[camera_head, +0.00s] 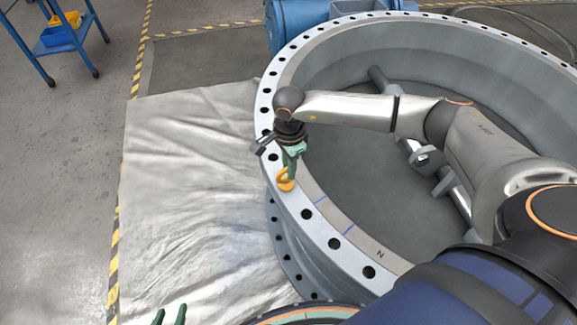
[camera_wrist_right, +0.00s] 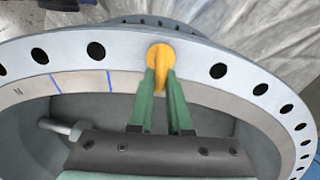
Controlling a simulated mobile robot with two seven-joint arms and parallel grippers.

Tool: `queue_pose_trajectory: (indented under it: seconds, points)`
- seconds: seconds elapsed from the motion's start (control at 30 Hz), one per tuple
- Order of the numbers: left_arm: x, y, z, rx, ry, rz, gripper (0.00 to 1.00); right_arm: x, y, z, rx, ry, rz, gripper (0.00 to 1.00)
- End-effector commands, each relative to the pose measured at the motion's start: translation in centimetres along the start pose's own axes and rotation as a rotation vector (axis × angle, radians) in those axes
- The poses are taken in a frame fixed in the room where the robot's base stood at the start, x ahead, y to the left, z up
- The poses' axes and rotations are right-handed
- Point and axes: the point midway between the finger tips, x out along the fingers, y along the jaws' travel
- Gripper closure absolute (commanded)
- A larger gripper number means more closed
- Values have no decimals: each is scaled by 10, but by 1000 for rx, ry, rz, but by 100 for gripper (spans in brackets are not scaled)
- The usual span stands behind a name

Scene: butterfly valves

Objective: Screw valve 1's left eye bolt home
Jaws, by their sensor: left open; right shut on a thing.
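Valve 1 (camera_head: 318,215) is a large grey ring with a flange full of dark bolt holes. A yellow eye bolt (camera_head: 285,183) stands at the flange's left side, over one of the holes. My right gripper (camera_head: 289,170) is shut on the eye bolt's ring from above. In the right wrist view the green fingers (camera_wrist_right: 161,88) close on the yellow eye bolt (camera_wrist_right: 160,58) at the flange; its shank is hidden. My left gripper (camera_head: 170,315) shows only as two green fingertips at the bottom edge, apart and empty, over the sheet.
A pale crumpled sheet (camera_head: 190,190) lies on the floor left of the valve. A blue cart (camera_head: 58,40) with a yellow bin stands at the upper left. A blue machine part (camera_head: 295,22) is behind the valve. Inside the ring is a shaft with fittings (camera_head: 425,158).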

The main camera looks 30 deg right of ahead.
Motion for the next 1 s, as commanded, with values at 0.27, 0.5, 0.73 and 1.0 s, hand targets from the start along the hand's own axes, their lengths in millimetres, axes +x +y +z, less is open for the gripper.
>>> queue_pose_trajectory:
  seconds: [0.27, 0.5, 0.73, 1.0]
  points:
    - [-1, 0, 0, 1, 0, 1, 50, -1, 2, -1, 263, 2, -2, 100]
    - [-2, 1, -1, 0, 0, 1, 50, -2, 4, 0, 491, 2, -2, 100]
    - [-4, 0, 0, 0, -1, -1, 50, -2, 5, 1, 709, 3, -3, 100]
    - [-7, -2, 0, -1, -6, -7, 50, -2, 7, 3, 966, 2, -2, 100]
